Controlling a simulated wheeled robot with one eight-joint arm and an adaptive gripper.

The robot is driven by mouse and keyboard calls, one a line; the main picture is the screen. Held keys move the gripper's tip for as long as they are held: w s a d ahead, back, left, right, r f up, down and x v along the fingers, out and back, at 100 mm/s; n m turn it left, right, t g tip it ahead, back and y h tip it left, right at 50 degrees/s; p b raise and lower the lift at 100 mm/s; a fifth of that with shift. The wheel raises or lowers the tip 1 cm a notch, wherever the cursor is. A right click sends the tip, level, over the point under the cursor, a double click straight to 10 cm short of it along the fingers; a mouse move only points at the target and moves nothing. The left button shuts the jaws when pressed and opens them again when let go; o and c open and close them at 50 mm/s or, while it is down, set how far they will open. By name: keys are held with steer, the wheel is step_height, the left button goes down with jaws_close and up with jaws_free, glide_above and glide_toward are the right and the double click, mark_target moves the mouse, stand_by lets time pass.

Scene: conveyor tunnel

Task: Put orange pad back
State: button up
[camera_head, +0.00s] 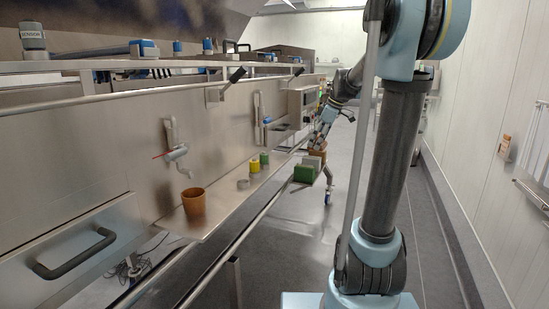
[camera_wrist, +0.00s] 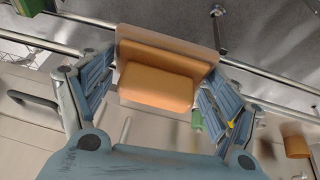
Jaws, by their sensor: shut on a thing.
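The orange pad (camera_wrist: 158,86) is a thick block on a wider, paler plate, filling the space between the two fingers in the wrist view. My gripper (camera_wrist: 153,95) is shut on it. In the head view, my gripper (camera_head: 322,133) is far down the line, beside the rails, with the orange-brown pad (camera_head: 318,156) at its fingers. A white pad (camera_head: 313,163) and a green pad (camera_head: 303,174) appear just in front of it there. Whether the held pad touches them cannot be told.
A brown cup (camera_head: 194,204) stands on the steel shelf (camera_head: 218,219), with yellow and green rolls (camera_head: 259,163) farther along. Long rails (camera_head: 245,231) run beside the shelf. The grey floor (camera_head: 297,245) right of them is mostly clear. A black drawer handle (camera_head: 75,258) sticks out at left.

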glide_toward(271, 157)
steer(key=shift+w+a+f, duration=0.25)
steer(key=shift+w+a, duration=0.2)
steer(key=shift+a, duration=0.4)
steer(key=shift+f, duration=2.2)
steer(key=shift+a+f, duration=0.15)
steer(key=shift+f, duration=0.2)
steer(key=shift+f, duration=0.1)
steer(key=o, duration=1.3)
steer(key=shift+o, duration=0.2)
